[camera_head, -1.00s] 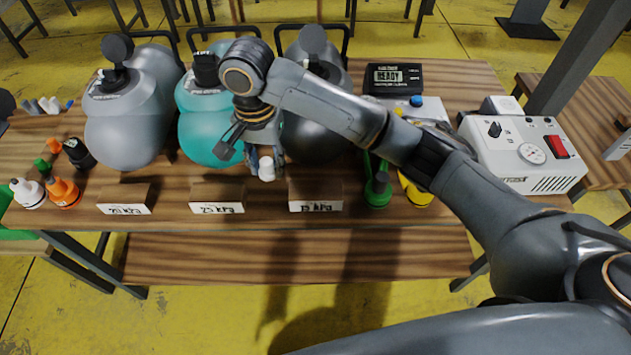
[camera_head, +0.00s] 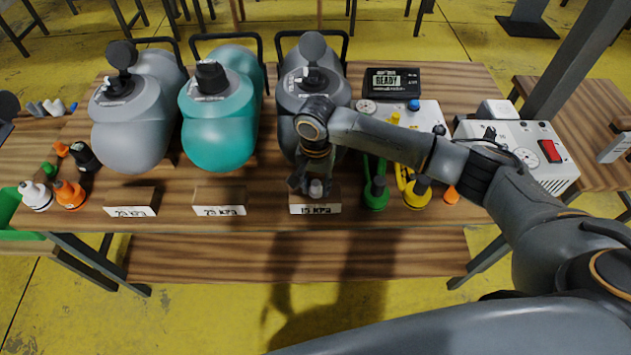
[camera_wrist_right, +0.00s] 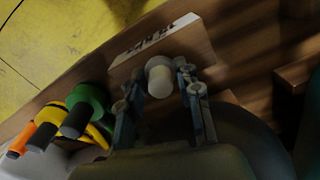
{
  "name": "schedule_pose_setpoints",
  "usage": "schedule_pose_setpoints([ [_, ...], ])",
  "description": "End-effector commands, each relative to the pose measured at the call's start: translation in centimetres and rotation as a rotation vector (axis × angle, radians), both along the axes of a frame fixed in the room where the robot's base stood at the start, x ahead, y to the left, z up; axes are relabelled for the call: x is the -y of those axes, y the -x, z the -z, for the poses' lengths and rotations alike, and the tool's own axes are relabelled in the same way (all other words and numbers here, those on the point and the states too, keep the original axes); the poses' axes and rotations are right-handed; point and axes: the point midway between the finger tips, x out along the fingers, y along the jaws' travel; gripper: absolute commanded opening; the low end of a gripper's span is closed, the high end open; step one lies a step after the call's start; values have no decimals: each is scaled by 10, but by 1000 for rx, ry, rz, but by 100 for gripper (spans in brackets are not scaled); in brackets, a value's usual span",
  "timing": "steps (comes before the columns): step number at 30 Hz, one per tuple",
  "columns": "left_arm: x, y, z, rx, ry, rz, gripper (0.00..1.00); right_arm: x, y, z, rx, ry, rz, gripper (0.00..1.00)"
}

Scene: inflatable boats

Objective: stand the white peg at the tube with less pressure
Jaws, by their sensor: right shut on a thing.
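The white peg (camera_head: 316,188) is held upright in my right gripper (camera_head: 314,183), at the wooden block (camera_head: 330,194) whose label reads 15 kPa, in front of the dark grey tube (camera_head: 290,90). In the right wrist view the peg (camera_wrist_right: 160,82) sits between the two fingers of the gripper (camera_wrist_right: 160,98), over the block (camera_wrist_right: 195,42). I cannot tell whether its base touches the block. The teal tube (camera_head: 222,130) and the lighter grey tube (camera_head: 135,135) stand to the left, each behind its own labelled block; their figures are hard to read. My left gripper is out of view.
A green pump fitting (camera_head: 376,192) and a yellow one (camera_head: 417,195) stand close right of the block.

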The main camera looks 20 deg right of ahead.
Motion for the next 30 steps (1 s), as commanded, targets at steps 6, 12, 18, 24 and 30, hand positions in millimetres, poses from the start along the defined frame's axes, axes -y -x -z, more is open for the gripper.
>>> schedule_pose_setpoints([
  [6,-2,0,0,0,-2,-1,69,0,0,0,0,-1,-1,13],
  [12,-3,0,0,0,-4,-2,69,-1,0,2,0,-1,-1,56],
  [18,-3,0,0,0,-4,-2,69,-1,0,2,0,-1,0,57],
  [24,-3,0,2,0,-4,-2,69,-1,-1,-4,3,-2,0,57],
  [30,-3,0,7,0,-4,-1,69,-1,-2,-37,6,-4,-2,57],
])
